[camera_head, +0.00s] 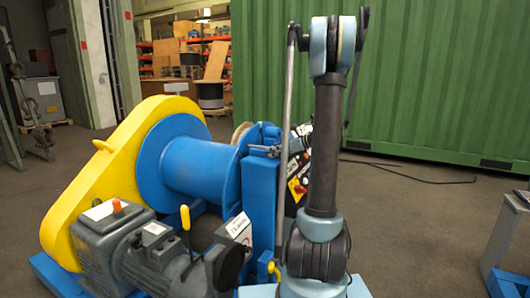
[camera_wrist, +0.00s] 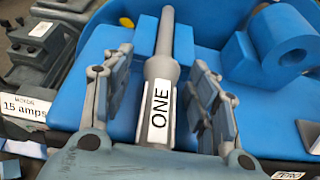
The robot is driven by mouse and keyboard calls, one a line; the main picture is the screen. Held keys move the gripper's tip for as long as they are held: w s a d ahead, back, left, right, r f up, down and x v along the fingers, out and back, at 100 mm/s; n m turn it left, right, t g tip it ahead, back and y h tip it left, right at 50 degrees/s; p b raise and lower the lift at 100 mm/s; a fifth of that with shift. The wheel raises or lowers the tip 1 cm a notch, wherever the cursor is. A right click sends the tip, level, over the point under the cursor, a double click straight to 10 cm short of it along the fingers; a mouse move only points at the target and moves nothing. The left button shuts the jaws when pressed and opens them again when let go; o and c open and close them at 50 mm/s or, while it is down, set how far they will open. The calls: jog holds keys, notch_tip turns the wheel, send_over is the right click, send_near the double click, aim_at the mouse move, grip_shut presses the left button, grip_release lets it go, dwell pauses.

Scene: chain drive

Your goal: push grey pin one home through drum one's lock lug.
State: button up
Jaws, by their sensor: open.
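In the wrist view, the grey pin (camera_wrist: 162,68) carries a white label reading ONE on its thicker near end. Its slimmer far end points up the picture, between blue blocks. My gripper (camera_wrist: 160,85) is open, with one finger on each side of the pin and gaps visible beside it. A blue lug with a round hole (camera_wrist: 285,38) stands at upper right, apart from the pin. I cannot tell how deep the pin sits in any lug. In the head view, the blue drum (camera_head: 195,165) lies beside the yellow guard; my arm hides much of the area at its right.
The yellow guard (camera_head: 95,185) and grey motor (camera_head: 105,245) stand left of and in front of the drum. A blue post (camera_head: 260,205) rises at its right. A green container (camera_head: 430,75) fills the back right. Floor at the right is mostly clear.

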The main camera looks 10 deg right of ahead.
jog(key=shift+w+a+f, duration=0.1)
jog(key=shift+w+a, duration=0.05)
grip_shut()
